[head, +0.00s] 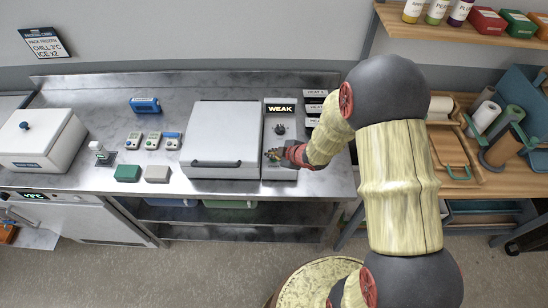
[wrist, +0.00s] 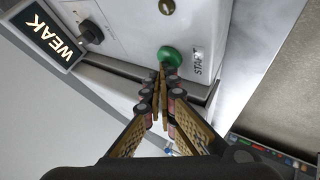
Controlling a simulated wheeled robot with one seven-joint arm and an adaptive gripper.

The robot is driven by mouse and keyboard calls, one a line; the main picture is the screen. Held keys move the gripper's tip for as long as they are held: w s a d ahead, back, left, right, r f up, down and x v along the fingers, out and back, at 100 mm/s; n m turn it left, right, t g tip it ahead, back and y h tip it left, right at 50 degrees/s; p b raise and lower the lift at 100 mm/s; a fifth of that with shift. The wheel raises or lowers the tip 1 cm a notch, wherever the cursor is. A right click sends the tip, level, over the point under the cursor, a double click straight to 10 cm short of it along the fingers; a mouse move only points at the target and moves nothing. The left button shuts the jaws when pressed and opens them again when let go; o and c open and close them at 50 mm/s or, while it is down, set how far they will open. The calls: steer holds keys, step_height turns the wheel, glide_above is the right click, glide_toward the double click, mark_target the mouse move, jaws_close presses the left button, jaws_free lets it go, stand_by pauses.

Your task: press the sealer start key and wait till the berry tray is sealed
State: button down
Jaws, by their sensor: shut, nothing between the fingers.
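The sealer (head: 222,135) stands on the steel counter with its grey lid down. Its control panel (head: 281,122) is on the right side, with a dark knob and a lit display reading WEAK (wrist: 47,38). The green start key (wrist: 170,55) sits on the panel beside the label START. My gripper (wrist: 161,72) is shut and empty, its fingertips right at the lower edge of the key; I cannot tell whether they press it. In the head view my gripper (head: 272,155) is at the front of the panel and hides the key. No berry tray is visible.
A white lidded box (head: 42,140) stands at the left of the counter. Small devices and a green and a grey block (head: 157,174) lie left of the sealer. Labelled bins (head: 316,108) stand right of the panel. A wooden bench with rolls is at the right.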

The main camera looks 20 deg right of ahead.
steer(key=shift+f, duration=0.25)
steer(key=shift+r, duration=0.1)
stand_by(0.4)
steer(key=shift+r+p, duration=0.6)
steer(key=shift+r, duration=0.25)
step_height(320, 180, up, 5)
steer(key=p, duration=0.4)
stand_by(0.8)
